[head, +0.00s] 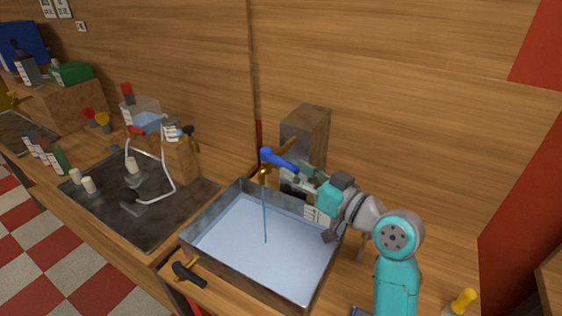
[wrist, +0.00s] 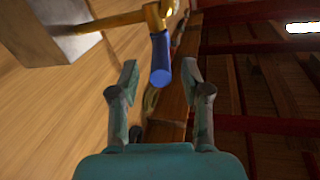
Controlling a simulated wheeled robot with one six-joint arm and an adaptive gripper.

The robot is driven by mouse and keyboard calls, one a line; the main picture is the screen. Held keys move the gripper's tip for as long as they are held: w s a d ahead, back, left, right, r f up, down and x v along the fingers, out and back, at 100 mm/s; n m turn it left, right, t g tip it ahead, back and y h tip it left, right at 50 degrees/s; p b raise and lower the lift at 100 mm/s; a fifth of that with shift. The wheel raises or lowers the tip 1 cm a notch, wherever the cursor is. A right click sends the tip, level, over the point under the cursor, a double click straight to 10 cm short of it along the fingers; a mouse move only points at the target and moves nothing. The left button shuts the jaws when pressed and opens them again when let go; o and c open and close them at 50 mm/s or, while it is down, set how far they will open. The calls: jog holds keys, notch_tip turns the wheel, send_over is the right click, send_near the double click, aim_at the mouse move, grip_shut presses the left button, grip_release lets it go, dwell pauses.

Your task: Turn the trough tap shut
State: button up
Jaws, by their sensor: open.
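The trough tap is a brass tap (head: 285,147) on a grey block, with a blue lever handle (head: 278,160). A thin stream of water (head: 265,210) falls from it into the metal trough (head: 232,277), where water stands. My gripper (head: 300,180) is open beside the blue handle, at its right end. In the wrist view, the blue handle (wrist: 161,62) reaches down from the brass body (wrist: 152,15), its end appearing between my two open fingertips (wrist: 160,75). I see no finger touching it; the depth between them is hard to judge.
The grey block (head: 305,135) stands behind the trough against the wooden wall. A black-handled valve (head: 188,274) is at the trough's front left. A dark sink (head: 135,205) with a white hose lies left. A yellow-capped item (head: 463,301) stands at the lower right.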

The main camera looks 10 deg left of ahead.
aim_at(280, 163)
jog(key=shift+x, duration=2.8)
grip_shut()
